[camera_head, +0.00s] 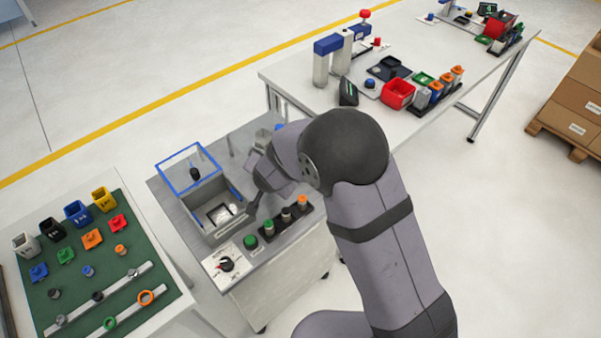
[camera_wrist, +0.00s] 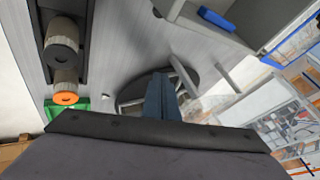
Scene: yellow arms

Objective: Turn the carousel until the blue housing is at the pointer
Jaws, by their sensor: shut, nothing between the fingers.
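A dark round disc (camera_wrist: 135,92), which looks like the carousel, shows in part in the wrist view beyond my fingers. My gripper (camera_wrist: 162,82) is shut and empty, its blue-grey fingers together in front of the disc. Whether they touch it I cannot tell. In the head view my gripper (camera_head: 251,208) points down at the grey bench, and my arm hides much of the area behind it. A blue box-shaped housing (camera_head: 78,213) stands on the green mat at the left. I cannot make out a blue housing on the disc, or the pointer.
A blue-framed open box (camera_head: 188,165) stands on the grey bench (camera_head: 165,190), close left of my gripper. A dark rack (camera_head: 272,228) with several cylinders, a green button (camera_head: 250,242) and a dial panel (camera_head: 226,263) line the front edge.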

